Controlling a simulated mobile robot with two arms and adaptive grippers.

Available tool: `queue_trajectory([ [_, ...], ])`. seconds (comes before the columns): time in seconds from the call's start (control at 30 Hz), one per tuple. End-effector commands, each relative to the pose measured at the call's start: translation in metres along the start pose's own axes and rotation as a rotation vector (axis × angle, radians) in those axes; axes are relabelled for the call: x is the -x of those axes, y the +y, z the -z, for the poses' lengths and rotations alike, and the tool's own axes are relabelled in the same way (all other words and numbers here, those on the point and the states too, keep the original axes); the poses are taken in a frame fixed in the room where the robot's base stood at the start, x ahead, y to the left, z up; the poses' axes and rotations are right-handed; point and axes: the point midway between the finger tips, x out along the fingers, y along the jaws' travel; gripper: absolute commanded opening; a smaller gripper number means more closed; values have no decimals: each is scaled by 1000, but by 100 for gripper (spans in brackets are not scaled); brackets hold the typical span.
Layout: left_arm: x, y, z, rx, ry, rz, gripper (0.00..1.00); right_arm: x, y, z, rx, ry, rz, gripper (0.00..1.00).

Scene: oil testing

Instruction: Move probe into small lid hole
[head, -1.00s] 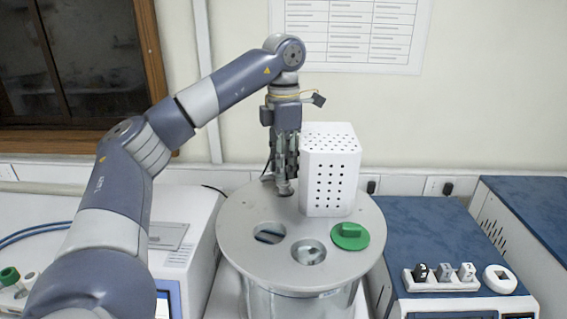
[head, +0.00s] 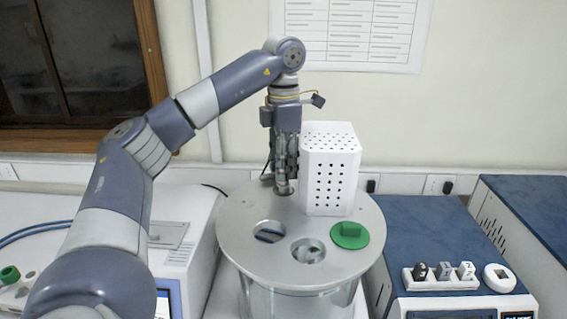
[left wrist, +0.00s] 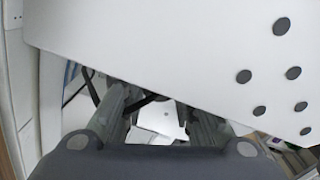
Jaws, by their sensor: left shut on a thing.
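My left gripper (head: 286,174) points straight down over the back of the round grey lid (head: 240,217). It is shut on the probe (head: 284,188), a small dark grey piece at its fingertips. I cannot tell whether the probe touches the lid. The lid has two open holes at the front: a left hole (head: 270,232) and a right hole (head: 308,252). In the left wrist view, my left gripper's fingers (left wrist: 158,125) show with a dark cable between them; the probe itself is hard to make out there. My right gripper is out of view.
A white perforated box (head: 330,172) stands on the lid close to the right of my gripper. A green plug (head: 350,236) sits on the lid's right side. A blue-topped machine (head: 420,235) stands at right, a white instrument (head: 190,225) at left.

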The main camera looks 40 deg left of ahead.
Motion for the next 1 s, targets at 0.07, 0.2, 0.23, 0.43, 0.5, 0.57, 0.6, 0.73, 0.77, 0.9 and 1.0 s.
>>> queue_trajectory([
  [0.07, -2, 0, 0, 0, -1, 0, 0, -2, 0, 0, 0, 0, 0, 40],
  [0.2, -5, 0, 0, 0, -1, 0, 0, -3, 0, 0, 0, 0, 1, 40],
  [0.23, -6, 0, 0, 0, -1, 0, 0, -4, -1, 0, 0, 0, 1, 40],
  [0.43, -10, 0, 0, 0, -1, -1, 0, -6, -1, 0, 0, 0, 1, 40],
  [0.5, -11, 0, 0, 0, -1, -1, 0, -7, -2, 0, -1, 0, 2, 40],
  [0.57, -12, 0, 0, 0, -1, -1, 0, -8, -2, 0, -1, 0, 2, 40],
  [0.6, -13, 0, 0, 1, -1, 0, 0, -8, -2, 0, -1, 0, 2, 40],
  [0.73, -12, 0, 0, 0, -1, -1, 0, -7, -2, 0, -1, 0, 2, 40],
  [0.77, -11, 0, 0, 0, -1, -1, 0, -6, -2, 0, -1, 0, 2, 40],
  [0.9, -8, 0, 0, 0, 0, 0, 0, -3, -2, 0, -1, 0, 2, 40],
  [1.0, -4, 0, 0, 0, 0, 0, 0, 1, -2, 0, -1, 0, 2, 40],
])
